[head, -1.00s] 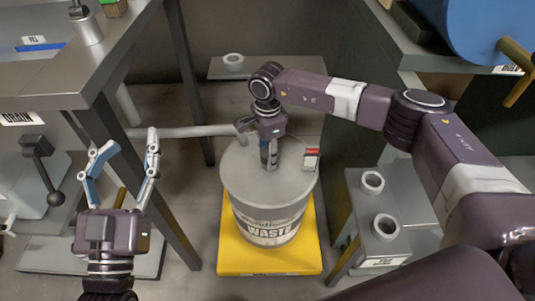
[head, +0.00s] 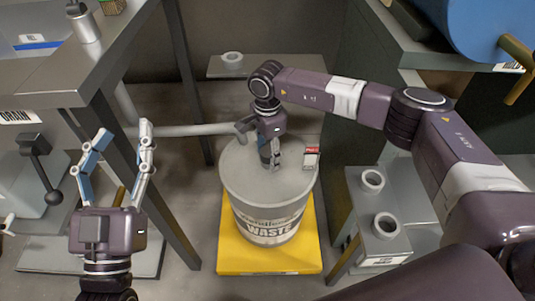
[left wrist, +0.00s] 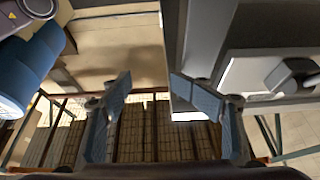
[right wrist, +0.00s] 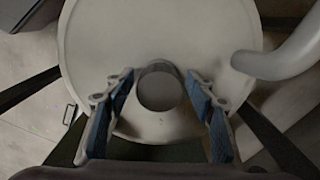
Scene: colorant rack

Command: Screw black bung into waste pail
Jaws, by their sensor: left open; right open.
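The white waste pail (head: 268,208), labelled WASTE, stands upright on a yellow platform. My right gripper (head: 270,158) points down over the middle of its lid; it is open. In the right wrist view, its fingers stand apart on either side of a round dark grey piece (right wrist: 160,90) at the lid's raised opening. This may be the black bung, but I cannot tell how deep it sits. My left gripper (head: 118,140) is open and empty, left of the pail; its fingers also show in the left wrist view (left wrist: 150,90).
The yellow platform (head: 240,262) lies under the pail. A grey pipe (head: 185,131) reaches to the pail's back left edge. A grey stand with two rings (head: 405,245) is at the right. A metal table (head: 45,85) and its legs are at the left, close to my left gripper.

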